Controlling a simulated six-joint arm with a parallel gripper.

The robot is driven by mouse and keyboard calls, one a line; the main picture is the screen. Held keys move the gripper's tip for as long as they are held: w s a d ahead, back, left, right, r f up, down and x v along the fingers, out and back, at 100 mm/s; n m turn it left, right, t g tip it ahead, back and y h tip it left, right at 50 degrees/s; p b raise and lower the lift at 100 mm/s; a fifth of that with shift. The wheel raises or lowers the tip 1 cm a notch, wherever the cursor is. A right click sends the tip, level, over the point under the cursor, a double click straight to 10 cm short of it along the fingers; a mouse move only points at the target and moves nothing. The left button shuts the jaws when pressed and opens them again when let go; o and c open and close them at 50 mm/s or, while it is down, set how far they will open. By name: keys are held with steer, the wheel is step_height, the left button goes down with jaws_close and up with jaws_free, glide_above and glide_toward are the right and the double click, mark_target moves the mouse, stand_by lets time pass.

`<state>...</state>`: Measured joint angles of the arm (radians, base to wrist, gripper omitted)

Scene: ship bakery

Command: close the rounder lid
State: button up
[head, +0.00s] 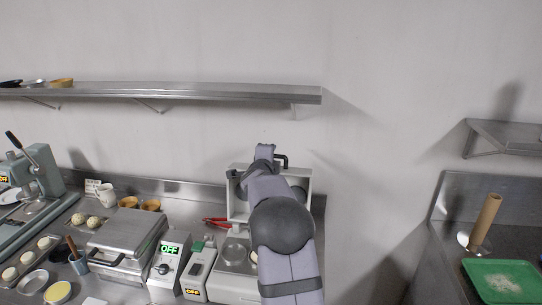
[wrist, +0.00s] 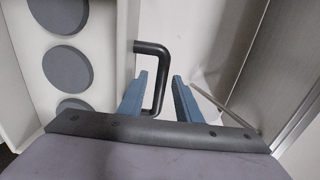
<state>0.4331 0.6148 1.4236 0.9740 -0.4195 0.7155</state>
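The rounder's white lid (head: 304,178) stands raised, upright at the back of the counter, with my arm in front of part of it. In the wrist view the lid (wrist: 105,25) fills the left side, with round grey pads on its face. Its black bar handle (wrist: 160,75) sticks out from the lid's edge; the handle (head: 284,158) also shows in the head view. My gripper (wrist: 161,80) is open, with one blue finger on each side of the handle bar in the picture; contact cannot be told. The rounder's base (head: 232,284) is partly hidden by my arm.
Left of the rounder stand a green-topped device (head: 198,272), a control box reading OFF (head: 168,268) and a closed metal press (head: 128,232). Red-handled tongs (head: 215,222) lie behind. A shelf (head: 200,92) runs along the wall above. A gap separates the right counter.

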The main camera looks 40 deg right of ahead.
steer(key=shift+c, duration=0.3)
jaws_close()
steer(key=shift+a+f+b, duration=0.1)
steer(key=shift+b, duration=0.3)
